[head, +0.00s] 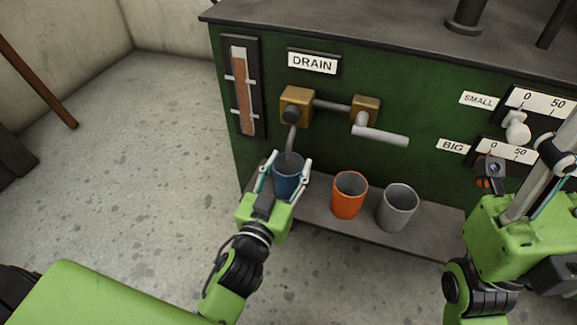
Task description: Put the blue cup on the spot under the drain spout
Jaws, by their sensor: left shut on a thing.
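The blue cup (288,178) is upright at the left end of the grey shelf, below the drain spout (291,142). The spout's lower end shows at the cup's mouth. My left gripper (285,177) is shut on the cup, with one finger on each side. The cup's base and any spot beneath it are hidden, so I cannot tell whether it touches the shelf. My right gripper (490,172) is at the right in front of the green machine; its fingers are only partly seen.
An orange cup (348,196) and a grey cup (397,208) stand on the shelf (318,208) to the right. A valve handle (380,135) sticks out above them. The green machine (400,80) carries a DRAIN label, a gauge and sliders.

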